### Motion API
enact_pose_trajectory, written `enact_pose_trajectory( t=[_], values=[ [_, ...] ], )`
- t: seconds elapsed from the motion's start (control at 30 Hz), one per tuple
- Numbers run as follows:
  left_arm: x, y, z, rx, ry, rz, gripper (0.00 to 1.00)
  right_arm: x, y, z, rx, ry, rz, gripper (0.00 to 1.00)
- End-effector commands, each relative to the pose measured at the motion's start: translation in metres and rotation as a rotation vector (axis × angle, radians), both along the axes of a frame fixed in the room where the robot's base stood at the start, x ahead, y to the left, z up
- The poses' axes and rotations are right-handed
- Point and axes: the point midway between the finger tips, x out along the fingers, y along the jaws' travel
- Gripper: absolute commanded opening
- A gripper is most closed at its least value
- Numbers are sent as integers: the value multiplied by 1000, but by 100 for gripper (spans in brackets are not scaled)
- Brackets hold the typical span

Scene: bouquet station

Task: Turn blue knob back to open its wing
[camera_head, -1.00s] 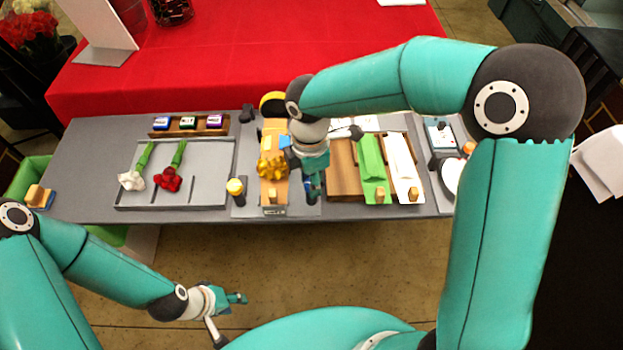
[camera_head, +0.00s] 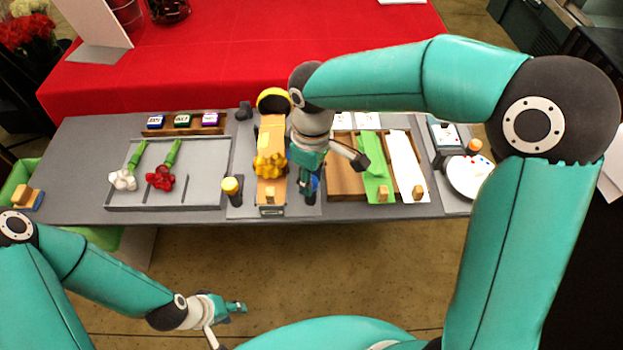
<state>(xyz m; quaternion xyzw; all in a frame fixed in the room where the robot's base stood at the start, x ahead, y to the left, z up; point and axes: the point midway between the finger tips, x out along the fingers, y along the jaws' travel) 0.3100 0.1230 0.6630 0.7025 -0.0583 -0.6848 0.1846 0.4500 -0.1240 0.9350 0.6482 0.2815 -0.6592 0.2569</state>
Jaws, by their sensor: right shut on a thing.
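The blue knob (camera_head: 316,184) shows only as a small blue patch beside the fingers of my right gripper (camera_head: 308,186), which hide the rest. My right gripper points down and is shut on the knob, just right of the wooden stand (camera_head: 271,202) with the yellow flower (camera_head: 270,166). The knob's wing cannot be made out behind my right wrist. My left gripper (camera_head: 236,307) is in front of the table, away from the objects; its finger opening is too small to judge.
A grey tray (camera_head: 190,207) with a white flower (camera_head: 122,180) and a red flower (camera_head: 160,178) lies to the left. A yellow-topped post (camera_head: 231,187) stands left of the stand. Green (camera_head: 373,165) and white (camera_head: 407,165) sheets lie to the right.

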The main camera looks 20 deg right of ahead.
Motion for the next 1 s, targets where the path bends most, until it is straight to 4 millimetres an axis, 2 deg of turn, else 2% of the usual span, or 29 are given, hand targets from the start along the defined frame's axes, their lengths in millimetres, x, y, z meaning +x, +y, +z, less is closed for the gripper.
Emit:
enact_pose_trajectory(
  t=[0.5,0.7,1.0],
  values=[
    [0,0,-19,0,0,0,40,2,0,0,2,-7,-446,0],
    [0,0,-22,0,0,0,40,2,0,1,2,-7,-548,0],
    [0,0,-23,0,0,0,40,2,-1,2,3,-7,-607,0]
  ],
)
